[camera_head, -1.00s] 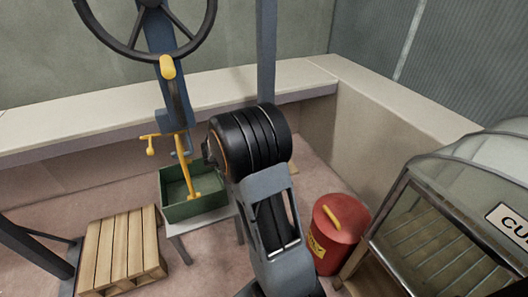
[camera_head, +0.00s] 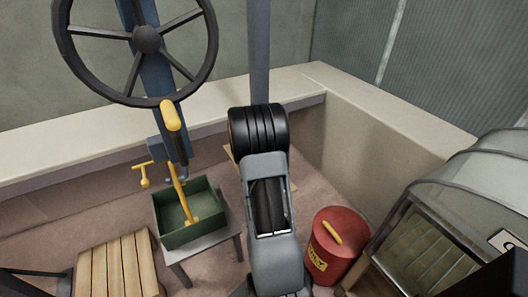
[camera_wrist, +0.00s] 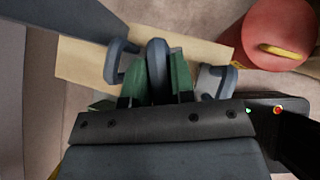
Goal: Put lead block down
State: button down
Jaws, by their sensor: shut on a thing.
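In the wrist view my gripper (camera_wrist: 156,90) has green finger pads closed on a blue-grey, rounded lead block (camera_wrist: 157,62). Only its upper, arch-like part shows between the pads; the rest is hidden. Similar blue-grey pieces show to its left (camera_wrist: 116,64) and right (camera_wrist: 214,82), over a pale wooden board (camera_wrist: 82,62). I cannot tell whether the held block touches the board. In the head view my arm hides the gripper and block; only a bit of the board shows beside the arm (camera_head: 231,155).
A red can (camera_head: 335,245) with a yellow handle stands right of my arm. A green tray (camera_head: 205,235) on a small stand and a wooden pallet (camera_head: 115,268) are to the left. A glazed cabinet (camera_head: 430,240) is at right, and a pale ledge (camera_head: 375,125) runs behind.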

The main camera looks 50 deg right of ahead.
jog(key=shift+f+b, duration=0.8)
jog(key=shift+f, duration=2.35)
jog(key=shift+f, duration=0.1)
jog(key=shift+f, duration=0.1)
jog(key=c, duration=1)
grip_release()
jog(key=shift+o, duration=0.2)
jog(key=p+v, duration=0.1)
jog(key=v, duration=1.1)
jog(key=shift+p, duration=0.35)
